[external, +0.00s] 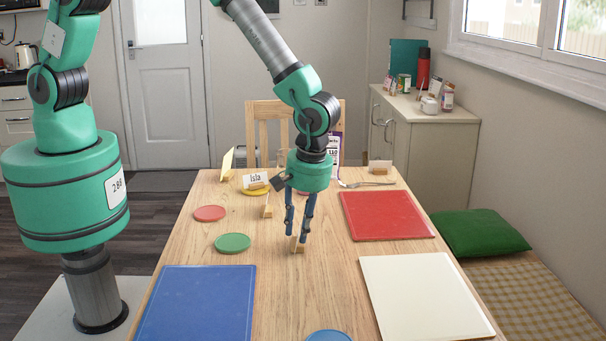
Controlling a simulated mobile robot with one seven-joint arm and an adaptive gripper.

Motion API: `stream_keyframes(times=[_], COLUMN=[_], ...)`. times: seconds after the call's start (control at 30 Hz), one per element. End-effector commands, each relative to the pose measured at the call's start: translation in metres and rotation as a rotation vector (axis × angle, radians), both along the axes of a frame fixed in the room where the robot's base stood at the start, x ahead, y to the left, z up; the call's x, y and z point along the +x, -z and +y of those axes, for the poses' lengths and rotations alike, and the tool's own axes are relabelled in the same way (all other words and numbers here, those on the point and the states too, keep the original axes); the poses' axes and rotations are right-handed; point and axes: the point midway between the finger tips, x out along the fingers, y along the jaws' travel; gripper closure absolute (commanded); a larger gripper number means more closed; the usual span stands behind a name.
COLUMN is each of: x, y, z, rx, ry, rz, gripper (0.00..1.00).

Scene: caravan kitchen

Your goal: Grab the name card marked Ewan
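My gripper (298,236) points straight down over the middle of the table. Its two dark fingers are a little apart, around or just above a small wooden card stand (298,247) seen nearly edge-on. I cannot tell whether they touch it, and no name on it can be read. A card marked Isla (255,180) stands at the back left in a wooden stand. Other cards stand at the far left (227,163) and back right (380,167), with no readable name. Another stand (268,210) is edge-on left of my gripper. No card readably says Ewan.
The wooden table (270,290) holds a blue mat (197,305), a red mat (387,215) and a cream mat (424,295). Red (210,213), green (233,243) and blue (328,336) coasters lie flat. A fork (366,184) and a printed box (336,148) are behind my gripper.

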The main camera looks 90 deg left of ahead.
Motion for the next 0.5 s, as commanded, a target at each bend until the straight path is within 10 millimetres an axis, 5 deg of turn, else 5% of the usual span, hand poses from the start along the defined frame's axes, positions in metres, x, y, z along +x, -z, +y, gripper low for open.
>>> stream_keyframes(times=[0.17, 0.3, 0.5], x=[0.0000, -0.0001, -0.0001], y=[0.0000, 0.0000, 0.0002], z=[0.0000, 0.0000, 0.0000], rx=[0.000, 0.000, 0.000], ry=[0.000, 0.000, 0.000], rz=[0.000, 0.000, 0.000], gripper=[0.75, 1.00, 1.00])
